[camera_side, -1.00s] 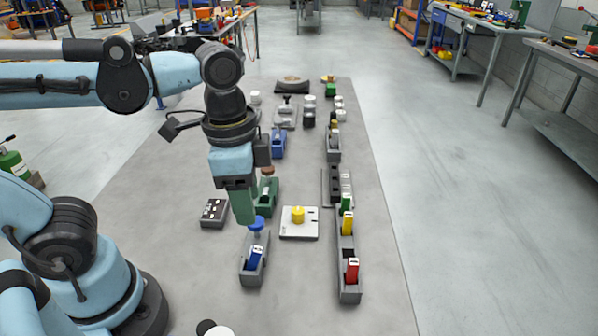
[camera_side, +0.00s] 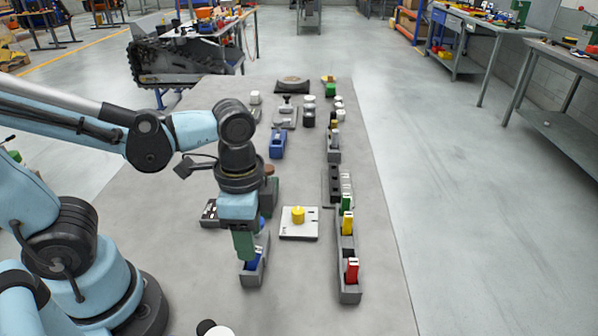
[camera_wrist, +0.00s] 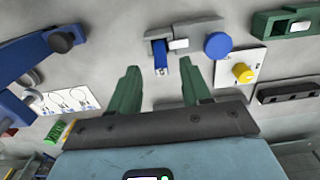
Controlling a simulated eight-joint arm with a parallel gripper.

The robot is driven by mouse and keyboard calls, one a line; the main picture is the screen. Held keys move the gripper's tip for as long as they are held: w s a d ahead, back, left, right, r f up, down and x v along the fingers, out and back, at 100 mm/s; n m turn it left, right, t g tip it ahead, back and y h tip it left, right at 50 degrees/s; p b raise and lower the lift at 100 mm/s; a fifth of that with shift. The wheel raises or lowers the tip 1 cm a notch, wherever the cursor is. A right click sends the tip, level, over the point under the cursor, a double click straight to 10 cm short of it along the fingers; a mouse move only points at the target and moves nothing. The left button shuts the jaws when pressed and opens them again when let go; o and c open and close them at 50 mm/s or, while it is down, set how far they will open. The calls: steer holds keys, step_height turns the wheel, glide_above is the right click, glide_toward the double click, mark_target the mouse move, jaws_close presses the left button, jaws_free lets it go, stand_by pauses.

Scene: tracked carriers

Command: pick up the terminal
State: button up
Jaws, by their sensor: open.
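A blue terminal (camera_side: 250,265) sits in a small grey holder (camera_side: 252,281) at the front left of the mat. My open gripper (camera_side: 245,256) is right over it and hides most of it in the side view. In the wrist view the blue terminal (camera_wrist: 160,65) lies between the two green fingers (camera_wrist: 159,70), with a gap on each side. The grey holder also shows there (camera_wrist: 194,29). Whether the fingers reach down beside the terminal or stop above it, I cannot tell.
A round blue knob (camera_wrist: 217,45) stands close to the holder. A white plate with a yellow knob (camera_side: 298,215) is to its right. Farther right, a long grey rail (camera_side: 347,294) holds green, yellow and red blocks. Bare mat lies in front.

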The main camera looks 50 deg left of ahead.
mark_target(253, 263)
steer(key=shift+w+f, duration=0.1)
steer(key=shift+f, duration=2.25)
jaws_close()
